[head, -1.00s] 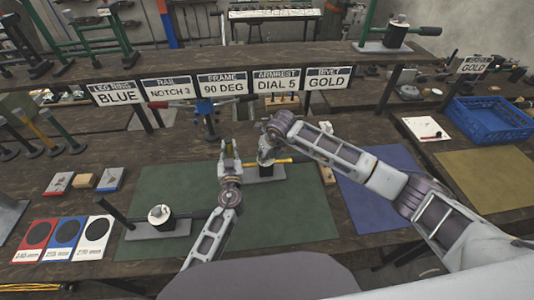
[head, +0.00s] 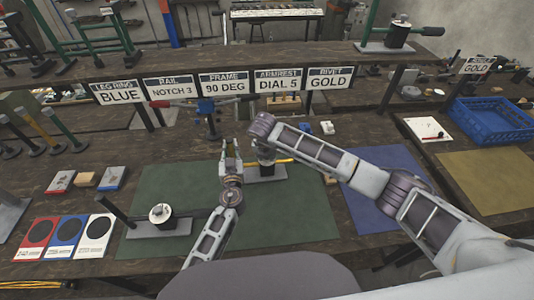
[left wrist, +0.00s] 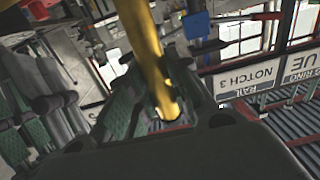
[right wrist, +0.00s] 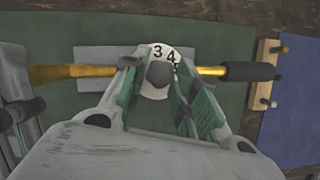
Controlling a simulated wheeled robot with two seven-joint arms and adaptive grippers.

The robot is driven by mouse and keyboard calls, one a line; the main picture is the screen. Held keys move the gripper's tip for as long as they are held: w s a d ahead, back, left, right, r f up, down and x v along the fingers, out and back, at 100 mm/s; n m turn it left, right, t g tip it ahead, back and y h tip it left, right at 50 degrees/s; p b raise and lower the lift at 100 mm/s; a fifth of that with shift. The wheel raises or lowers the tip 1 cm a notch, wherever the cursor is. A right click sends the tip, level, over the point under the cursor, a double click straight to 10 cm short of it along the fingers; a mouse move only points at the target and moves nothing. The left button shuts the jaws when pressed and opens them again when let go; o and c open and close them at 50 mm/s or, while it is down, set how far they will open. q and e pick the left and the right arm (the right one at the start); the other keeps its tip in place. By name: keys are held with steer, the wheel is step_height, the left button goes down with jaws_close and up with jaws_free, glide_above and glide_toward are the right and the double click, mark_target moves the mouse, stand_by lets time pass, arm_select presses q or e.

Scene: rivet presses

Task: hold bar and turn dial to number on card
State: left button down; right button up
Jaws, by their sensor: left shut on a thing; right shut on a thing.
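The gold bar (right wrist: 100,71) runs across a small fixture with a grey base plate (head: 266,175) on the green mat. It has a black grip (right wrist: 250,71) at its right end. My left gripper (head: 231,150) is shut on the bar's left part; the bar passes between its fingers in the left wrist view (left wrist: 160,100). My right gripper (right wrist: 158,85) is shut on the dark dial knob (right wrist: 160,73) from above. The white dial (right wrist: 154,92) shows 3 and 4; its other numbers are hidden. The armrest card (head: 278,80) reads DIAL 5.
A second fixture (head: 160,214) with a black-gripped bar stands at the mat's front left. A wooden block with pegs (right wrist: 263,75) lies right of the gold bar. Other cards hang from the shelf. The blue mat (head: 385,190) has clear room.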

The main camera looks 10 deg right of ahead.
steer(key=shift+a+m+h, duration=0.15)
steer(key=shift+m+h, duration=0.25)
steer(key=shift+m, duration=0.6)
steer(key=o, duration=1)
steer(key=shift+r, duration=0.1)
steer(key=shift+v, duration=5.9)
steer(key=shift+o, duration=0.4)
